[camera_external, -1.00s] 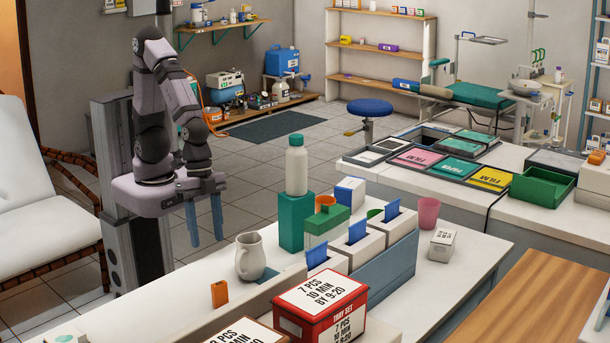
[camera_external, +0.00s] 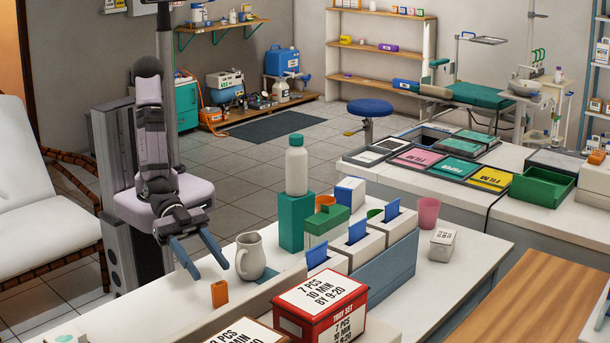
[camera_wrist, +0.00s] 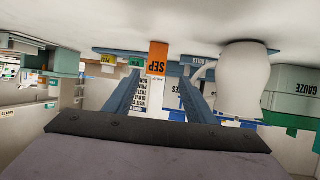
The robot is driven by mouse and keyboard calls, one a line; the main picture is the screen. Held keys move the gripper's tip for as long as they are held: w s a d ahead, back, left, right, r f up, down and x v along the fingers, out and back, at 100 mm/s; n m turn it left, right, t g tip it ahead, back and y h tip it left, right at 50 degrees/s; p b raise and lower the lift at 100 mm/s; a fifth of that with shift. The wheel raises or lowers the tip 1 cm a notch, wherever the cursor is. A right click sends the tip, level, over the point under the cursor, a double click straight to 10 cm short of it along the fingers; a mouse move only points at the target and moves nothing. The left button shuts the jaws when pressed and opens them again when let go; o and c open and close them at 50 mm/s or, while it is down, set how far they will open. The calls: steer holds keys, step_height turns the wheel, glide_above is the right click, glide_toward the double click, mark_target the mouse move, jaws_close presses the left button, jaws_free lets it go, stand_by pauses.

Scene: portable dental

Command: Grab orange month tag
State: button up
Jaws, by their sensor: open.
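The orange month tag (camera_external: 219,294) stands upright on the white counter, in front of the white pitcher. In the wrist view, which is upside down, the orange tag (camera_wrist: 157,58) reads SEP and appears centred between the finger directions, beyond the fingertips. My gripper (camera_external: 211,272) is open and empty, its two blue fingers spread and pointing toward the counter by the tag. In the wrist view my gripper (camera_wrist: 159,78) has one finger on each side of the tag's line. The exact gap between tips and tag is hard to judge.
The white pitcher (camera_external: 251,257) stands close behind the tag, right of my fingers. A red tray set box (camera_external: 321,300) and a second labelled box (camera_external: 245,334) stand in front. White boxes with blue cards (camera_external: 359,249) are further right. Counter left of the tag is clear.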

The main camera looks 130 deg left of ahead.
mark_target(220, 289)
steer(key=shift+f, duration=0.25)
steer(key=shift+d+x, duration=0.15)
steer(key=shift+x, duration=1.65)
steer(key=shift+d+x, duration=0.2)
steer(key=shift+x, duration=1.65)
steer(key=shift+s, duration=0.1)
steer(key=c, duration=1.1)
